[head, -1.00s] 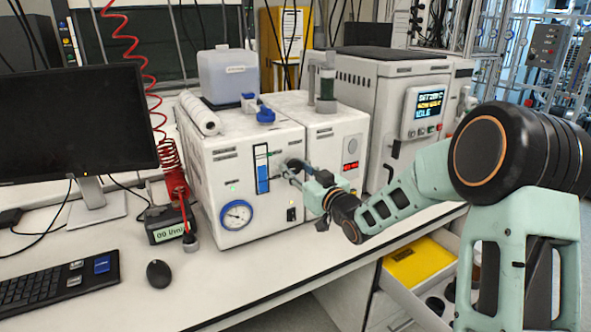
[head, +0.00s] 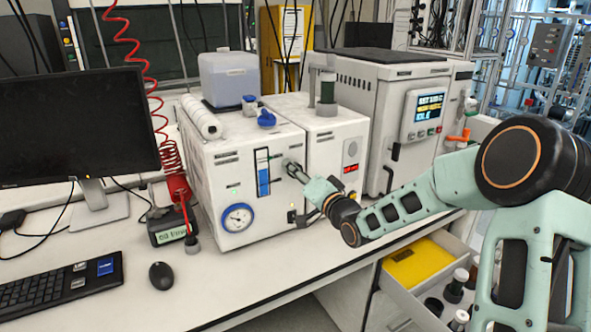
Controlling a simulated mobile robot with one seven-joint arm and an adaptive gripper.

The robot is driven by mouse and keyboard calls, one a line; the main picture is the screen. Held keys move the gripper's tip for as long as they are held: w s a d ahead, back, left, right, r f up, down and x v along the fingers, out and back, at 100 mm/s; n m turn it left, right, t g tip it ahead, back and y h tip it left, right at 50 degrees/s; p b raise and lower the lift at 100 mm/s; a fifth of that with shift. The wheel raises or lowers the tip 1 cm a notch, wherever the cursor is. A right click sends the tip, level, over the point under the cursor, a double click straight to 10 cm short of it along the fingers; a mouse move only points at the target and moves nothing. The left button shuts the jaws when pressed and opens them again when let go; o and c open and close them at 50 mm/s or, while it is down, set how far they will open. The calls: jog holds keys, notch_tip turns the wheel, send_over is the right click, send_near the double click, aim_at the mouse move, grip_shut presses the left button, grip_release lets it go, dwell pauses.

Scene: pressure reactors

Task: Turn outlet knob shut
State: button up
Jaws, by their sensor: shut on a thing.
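The white reactor unit (head: 225,178) stands on the bench with a round pressure gauge (head: 237,217) and a blue level strip (head: 263,178) on its front. The outlet knob (head: 289,163) is a small dark knob on the front, right of the strip. My gripper (head: 292,168) reaches in from the right and is shut on the knob. The fingers cover most of it, so its angle cannot be told.
A grey unit with a lit display (head: 427,107) stands to the right. A monitor (head: 75,125), keyboard (head: 62,285) and mouse (head: 160,275) are at left. An open drawer (head: 400,295) with a yellow tray (head: 420,262) is below my arm.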

jog(key=m+p, duration=0.2)
jog(key=m, duration=0.4)
dwell(0.6)
jog(key=o, duration=1.2)
jog(key=v, duration=1.2)
jog(key=shift+a, duration=0.1)
